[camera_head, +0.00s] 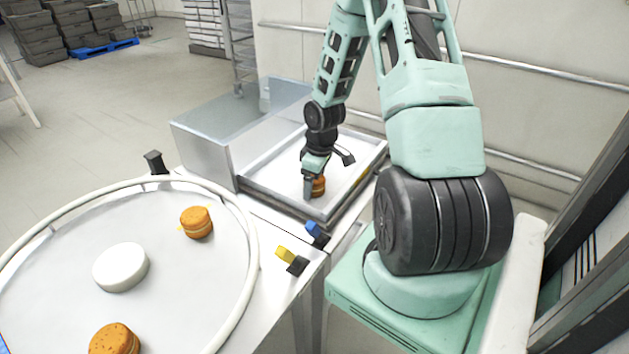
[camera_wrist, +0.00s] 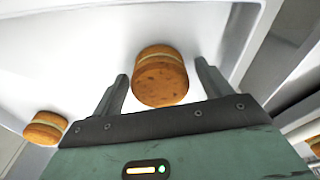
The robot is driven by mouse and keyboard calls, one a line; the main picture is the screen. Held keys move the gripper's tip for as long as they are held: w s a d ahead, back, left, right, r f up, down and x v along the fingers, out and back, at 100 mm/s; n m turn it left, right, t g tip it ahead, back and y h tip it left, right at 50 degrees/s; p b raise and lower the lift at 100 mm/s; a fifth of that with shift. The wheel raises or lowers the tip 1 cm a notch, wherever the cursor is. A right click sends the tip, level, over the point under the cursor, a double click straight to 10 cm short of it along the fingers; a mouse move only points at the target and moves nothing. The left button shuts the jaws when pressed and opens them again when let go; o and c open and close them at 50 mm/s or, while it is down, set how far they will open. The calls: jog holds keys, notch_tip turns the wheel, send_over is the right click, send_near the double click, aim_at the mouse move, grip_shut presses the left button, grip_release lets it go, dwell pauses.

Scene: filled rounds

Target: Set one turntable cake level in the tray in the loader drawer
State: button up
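The loader drawer (camera_head: 283,203) is open, with a pale tray floor (camera_head: 268,172) inside. An orange-brown cake (camera_head: 317,187) with a pale filling band is in it near the front edge, partly hidden by my gripper (camera_head: 311,188). In the wrist view this cake (camera_wrist: 161,78) sits between the two fingers of my gripper (camera_wrist: 163,82), with narrow gaps on both sides. The fingers are open. I cannot tell whether the cake lies fully level. On the turntable (camera_head: 60,240) stand two more cakes, one near the rim (camera_head: 197,222) and one in front (camera_head: 115,339).
A white round hub (camera_head: 121,267) is at the turntable's middle, and a raised rail runs around it. Yellow (camera_head: 286,255) and blue (camera_head: 315,231) clips sit on the table edge. Another cake (camera_wrist: 45,127) shows at the wrist view's left.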

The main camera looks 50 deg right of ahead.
jog(key=shift+r, duration=0.1)
notch_tip(320, 180, up, 12)
jog(key=s, duration=0.1)
jog(key=a+r+n, duration=0.1)
jog(key=a+r, duration=0.1)
jog(key=a, duration=0.9)
jog(key=a+r+n, duration=0.1)
jog(key=a+r, duration=0.2)
jog(key=a, duration=0.9)
jog(key=s+a+r+n, duration=0.1)
jog(key=s+a+r, duration=0.1)
jog(key=s+a, duration=0.6)
jog(key=s+a+r+n+g, duration=0.1)
jog(key=s+a+r, duration=0.1)
jog(key=s+a, duration=0.6)
jog(key=shift+a+p, duration=0.45)
jog(key=shift+a, duration=0.4)
jog(key=shift+d, duration=0.1)
